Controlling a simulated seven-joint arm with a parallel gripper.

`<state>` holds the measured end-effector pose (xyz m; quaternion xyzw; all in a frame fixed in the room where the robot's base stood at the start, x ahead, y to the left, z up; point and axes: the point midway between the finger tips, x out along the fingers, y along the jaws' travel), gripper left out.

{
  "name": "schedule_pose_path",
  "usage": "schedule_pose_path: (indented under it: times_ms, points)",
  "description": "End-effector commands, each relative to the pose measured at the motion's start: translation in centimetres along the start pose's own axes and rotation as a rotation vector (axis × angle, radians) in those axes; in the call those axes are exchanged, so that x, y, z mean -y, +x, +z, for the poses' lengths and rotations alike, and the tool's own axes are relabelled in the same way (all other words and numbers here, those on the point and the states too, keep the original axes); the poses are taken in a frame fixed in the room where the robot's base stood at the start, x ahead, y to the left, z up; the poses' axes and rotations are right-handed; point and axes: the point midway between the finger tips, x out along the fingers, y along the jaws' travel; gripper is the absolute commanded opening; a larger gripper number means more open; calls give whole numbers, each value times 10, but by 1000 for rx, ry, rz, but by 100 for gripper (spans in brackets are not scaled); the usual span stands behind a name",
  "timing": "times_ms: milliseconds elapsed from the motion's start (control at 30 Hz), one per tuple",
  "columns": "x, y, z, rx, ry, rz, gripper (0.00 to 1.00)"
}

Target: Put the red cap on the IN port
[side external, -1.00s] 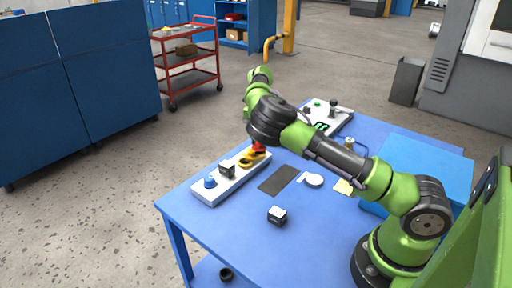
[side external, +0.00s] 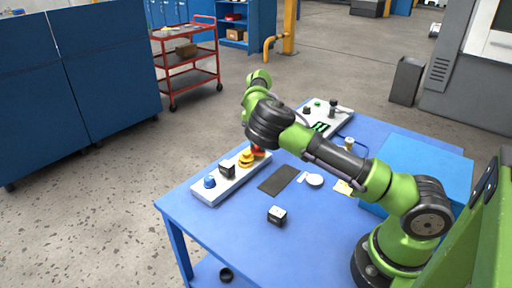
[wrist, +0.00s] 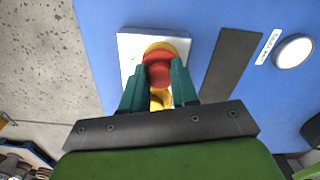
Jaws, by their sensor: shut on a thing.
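My gripper (wrist: 158,75) is shut on the red cap (wrist: 160,72), with one dark green finger on each side of it. In the wrist view the cap is over the white base (wrist: 130,45), with yellow parts (wrist: 160,47) showing beyond and below it. In the side view the red cap (side external: 258,150) is under my wrist, close above or touching a yellow part at the base's far end. I cannot tell whether it is seated. No IN label is readable.
The white base also carries a yellow part (side external: 246,157), a black block (side external: 227,170) and a blue cap (side external: 209,182).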

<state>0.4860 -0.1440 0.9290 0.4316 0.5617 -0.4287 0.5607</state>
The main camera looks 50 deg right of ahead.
Motion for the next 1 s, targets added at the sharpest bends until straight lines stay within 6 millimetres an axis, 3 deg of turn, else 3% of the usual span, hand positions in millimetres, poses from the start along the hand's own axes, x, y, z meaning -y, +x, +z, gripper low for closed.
schedule_pose_path:
  times_ms: [1000]
  points:
    - [2,-4,8,4,1,-1,0]
